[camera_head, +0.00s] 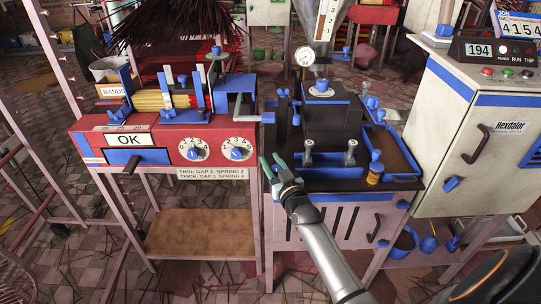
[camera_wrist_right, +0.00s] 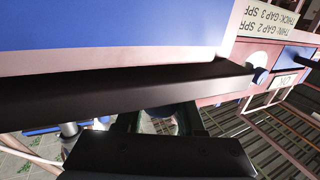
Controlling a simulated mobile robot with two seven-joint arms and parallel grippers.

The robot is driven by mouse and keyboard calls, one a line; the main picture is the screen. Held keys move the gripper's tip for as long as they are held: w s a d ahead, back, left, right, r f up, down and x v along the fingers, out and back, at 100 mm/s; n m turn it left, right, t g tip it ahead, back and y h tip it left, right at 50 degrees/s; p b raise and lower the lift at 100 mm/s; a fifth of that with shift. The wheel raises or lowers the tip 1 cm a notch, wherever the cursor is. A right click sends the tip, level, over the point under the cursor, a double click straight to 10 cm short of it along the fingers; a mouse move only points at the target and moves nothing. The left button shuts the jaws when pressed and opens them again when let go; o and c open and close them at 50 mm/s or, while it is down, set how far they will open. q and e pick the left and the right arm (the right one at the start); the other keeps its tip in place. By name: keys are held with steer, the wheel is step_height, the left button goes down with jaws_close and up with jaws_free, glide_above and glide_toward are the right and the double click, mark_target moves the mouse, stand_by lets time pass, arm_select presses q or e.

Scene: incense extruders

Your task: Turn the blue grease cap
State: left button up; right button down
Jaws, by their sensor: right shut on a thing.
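My right gripper (camera_head: 273,166), with green fingertips, is at the front left corner of the dark extruder bench (camera_head: 345,184). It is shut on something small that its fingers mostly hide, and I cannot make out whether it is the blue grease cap. A blue cap (camera_head: 376,157) on a brass-coloured cup (camera_head: 374,175) stands upright at the right front of the bench, apart from the gripper. My left gripper is not in view.
A red machine (camera_head: 185,168) with two white dials and an OK sign stands to the left. A white cabinet (camera_head: 470,130) stands at the right. A pressure gauge (camera_head: 305,55) is behind.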

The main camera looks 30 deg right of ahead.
steer(key=shift+d+r, duration=0.2)
steer(key=shift+r, duration=0.05)
steer(key=c, duration=0.9)
jaws_free()
steer(key=shift+o, duration=0.5)
steer(key=shift+a+f, duration=0.1)
steer(key=shift+f, duration=0.05)
steer(key=shift+s, duration=0.1)
steer(key=s+a+p, duration=0.2)
steer(key=s, duration=1)
steer(key=shift+a, duration=0.15)
